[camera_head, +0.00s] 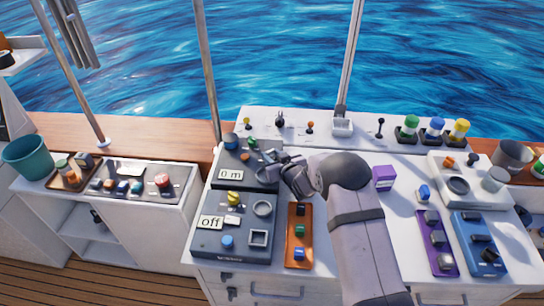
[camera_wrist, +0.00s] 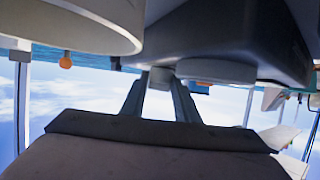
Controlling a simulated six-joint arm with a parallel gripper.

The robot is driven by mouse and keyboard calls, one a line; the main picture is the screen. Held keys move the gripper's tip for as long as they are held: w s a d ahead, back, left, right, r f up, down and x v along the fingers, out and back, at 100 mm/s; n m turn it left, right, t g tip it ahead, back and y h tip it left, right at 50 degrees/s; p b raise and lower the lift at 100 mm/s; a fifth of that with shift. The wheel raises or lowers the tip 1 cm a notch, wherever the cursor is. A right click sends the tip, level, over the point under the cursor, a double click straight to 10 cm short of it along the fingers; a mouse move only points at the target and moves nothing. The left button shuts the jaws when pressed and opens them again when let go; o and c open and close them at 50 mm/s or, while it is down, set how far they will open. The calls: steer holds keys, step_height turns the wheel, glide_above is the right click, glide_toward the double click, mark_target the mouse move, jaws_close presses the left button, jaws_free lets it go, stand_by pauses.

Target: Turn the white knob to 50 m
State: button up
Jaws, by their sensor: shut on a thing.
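The dark grey panel (camera_head: 236,153) at the back left of the white console carries a small display (camera_head: 230,174) that reads "0 m". My gripper (camera_head: 268,163) reaches in from the right, low over this panel. In the wrist view my two fingers (camera_wrist: 160,98) close on a small pale knob (camera_wrist: 160,78), which I take for the white knob. In the head view my gripper hides the knob, so its angle cannot be told.
In front is another grey panel (camera_head: 209,245) with a display reading "off" and a yellow knob (camera_head: 234,198). A blue knob (camera_head: 231,140) and a green one (camera_head: 253,142) stand behind my gripper. An orange panel (camera_head: 292,255) and a purple box (camera_head: 384,178) flank my arm.

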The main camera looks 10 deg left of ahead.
steer(key=shift+a+f+m+h+b, duration=0.15)
steer(key=shift+m+h+b, duration=0.15)
steer(key=shift+b, duration=0.55)
steer(key=shift+t+b, duration=0.3)
steer(key=shift+b, duration=0.15)
steer(key=shift+a+r+m+h+b, duration=0.1)
steer(key=shift+r+m+h+b, duration=0.1)
steer(key=shift+m+h+b, duration=0.75)
steer(key=shift+r, duration=0.1)
steer(key=o, duration=1)
steer(key=shift+s, duration=0.1)
